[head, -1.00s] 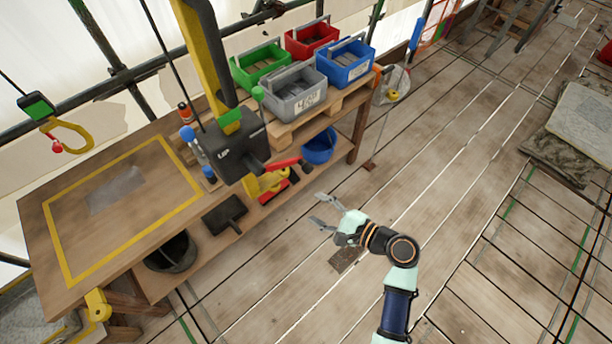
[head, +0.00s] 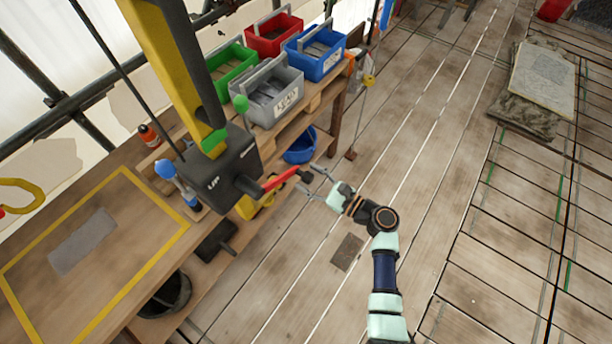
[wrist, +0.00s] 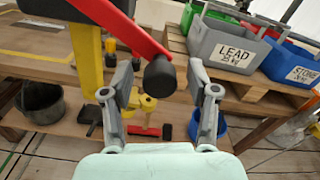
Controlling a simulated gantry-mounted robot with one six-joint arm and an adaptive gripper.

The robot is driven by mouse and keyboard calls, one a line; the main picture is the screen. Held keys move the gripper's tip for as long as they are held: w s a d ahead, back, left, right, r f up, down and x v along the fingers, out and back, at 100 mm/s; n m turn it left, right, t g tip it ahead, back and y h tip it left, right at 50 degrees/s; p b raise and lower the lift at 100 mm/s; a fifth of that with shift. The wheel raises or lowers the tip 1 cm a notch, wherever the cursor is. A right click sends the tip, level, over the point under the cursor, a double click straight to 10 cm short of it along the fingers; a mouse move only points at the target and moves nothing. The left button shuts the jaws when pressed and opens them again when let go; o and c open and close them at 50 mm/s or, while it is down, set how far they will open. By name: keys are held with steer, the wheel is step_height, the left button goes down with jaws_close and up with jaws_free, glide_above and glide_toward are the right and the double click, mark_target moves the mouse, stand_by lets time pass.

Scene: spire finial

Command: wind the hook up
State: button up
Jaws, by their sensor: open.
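The winch box (head: 222,172), black and marked UP, sits on a yellow post beside the bench. Its red crank arm (head: 281,179) sticks out to the right and ends in a black knob (wrist: 159,77). My gripper (head: 310,180) is open at the crank's end. In the wrist view my gripper (wrist: 160,88) has a finger on each side of the knob, with gaps showing, so it is not clamped. The yellow hook (head: 24,192) shows partly at the left edge of the head view, above the bench's far side; the rest is cut off.
The bench (head: 115,200) has a yellow-taped outline with a grey plate (head: 83,241) in it. Green, red, blue and grey crates (head: 270,96) stand on a pallet behind the winch. A black bucket (head: 166,298) sits below. The plank floor at right is mostly clear.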

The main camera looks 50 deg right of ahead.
steer(key=shift+w+a, duration=0.1)
steer(key=shift+w, duration=0.5)
jaws_close()
steer(key=shift+r, duration=0.1)
